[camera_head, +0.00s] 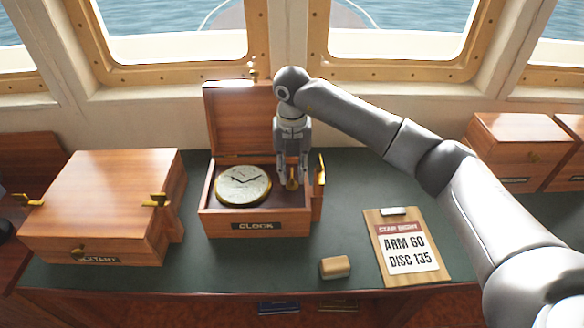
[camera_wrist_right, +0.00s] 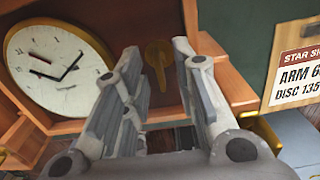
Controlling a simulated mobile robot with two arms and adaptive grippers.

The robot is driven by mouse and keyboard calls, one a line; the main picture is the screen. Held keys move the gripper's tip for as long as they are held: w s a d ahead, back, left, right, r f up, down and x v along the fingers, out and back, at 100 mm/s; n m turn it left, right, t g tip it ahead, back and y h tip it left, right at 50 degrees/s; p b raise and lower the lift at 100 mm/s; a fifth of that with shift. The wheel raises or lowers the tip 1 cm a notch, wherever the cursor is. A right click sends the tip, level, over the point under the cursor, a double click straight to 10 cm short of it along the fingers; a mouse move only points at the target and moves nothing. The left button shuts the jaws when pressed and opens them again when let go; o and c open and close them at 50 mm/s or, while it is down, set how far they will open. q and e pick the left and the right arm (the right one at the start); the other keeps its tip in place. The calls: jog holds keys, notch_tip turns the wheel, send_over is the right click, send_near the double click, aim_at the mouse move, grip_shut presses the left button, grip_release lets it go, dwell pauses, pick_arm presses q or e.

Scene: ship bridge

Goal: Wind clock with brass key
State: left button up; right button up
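The clock (camera_head: 243,185) has a white face, dark hands and a brass rim. It sits in the left part of an open wooden box (camera_head: 268,222) labelled CLOCK; the clock face also shows in the right wrist view (camera_wrist_right: 58,66). The brass key (camera_wrist_right: 157,62) is in the right part of the box. My right gripper (camera_head: 292,182) reaches down into that part from above. Its fingers are apart, with the key between the fingertips and a gap on each side in the wrist view. I cannot tell exactly how deep they reach around it. My left gripper is not in view.
The box lid (camera_head: 238,118) stands open at the back. A closed wooden sextant box (camera_head: 105,205) is at the left. A clipboard (camera_head: 407,246) reads ARM 60, DISC 135. A small wooden block (camera_head: 335,267) lies near the front edge. Green desktop is free between them.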

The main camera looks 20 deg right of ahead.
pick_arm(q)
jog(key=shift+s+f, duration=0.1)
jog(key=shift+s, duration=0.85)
pick_arm(e)
grip_shut()
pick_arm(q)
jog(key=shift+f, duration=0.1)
